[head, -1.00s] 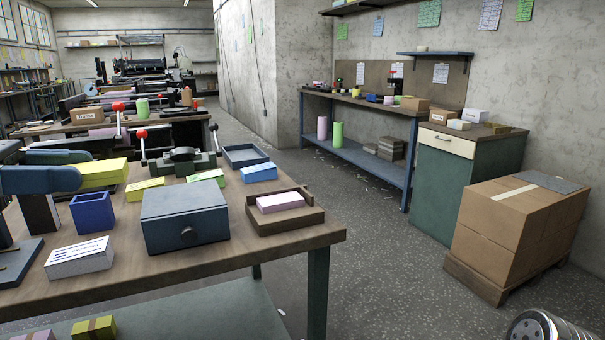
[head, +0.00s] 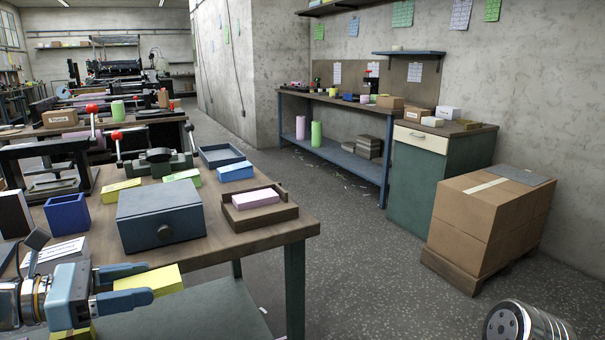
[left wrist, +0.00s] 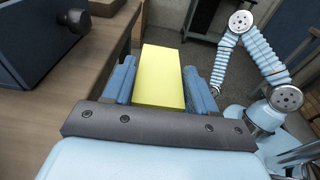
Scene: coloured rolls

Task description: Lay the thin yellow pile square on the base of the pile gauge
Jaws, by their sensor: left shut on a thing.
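The yellow pile (head: 160,281) is in my left gripper (head: 150,281), in front of the bench's front edge at the lower left of the head view. In the left wrist view the pile (left wrist: 160,75) lies lengthwise between the two blue fingers, which are shut on it. The wooden tray with raised edges (head: 262,218), which looks like the pile gauge, stands at the right end of the bench. A pink pile (head: 255,198) lies on its base. My left gripper is to the left of it and nearer. My right gripper is not seen.
A dark blue drawer box (head: 160,215) with a knob stands on the bench (head: 255,242) between my left gripper and the tray.

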